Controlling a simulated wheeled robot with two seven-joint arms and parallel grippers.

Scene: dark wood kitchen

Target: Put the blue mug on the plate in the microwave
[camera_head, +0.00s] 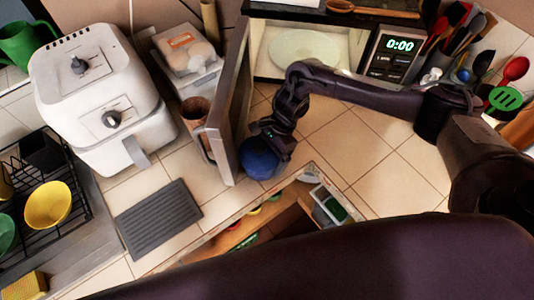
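The blue mug (258,160) is near the counter's front edge, beside the lower end of the open microwave door (232,105). My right gripper (270,138) is right at the mug, and its wrist covers part of it. The fingertips are hidden, so I cannot tell whether they are closed on the mug or whether the mug is lifted. The microwave (355,45) stands open at the back, its display reading 0:00. A pale round plate (303,48) lies inside it, with nothing seen on it. My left gripper is not in view.
The open door stands between the mug and the white air fryer (100,95). A brown cup (196,112) is behind the door. Utensils (470,40) crowd the right of the microwave. An open drawer (275,215) is below the counter edge. Tiles before the microwave (345,140) are clear.

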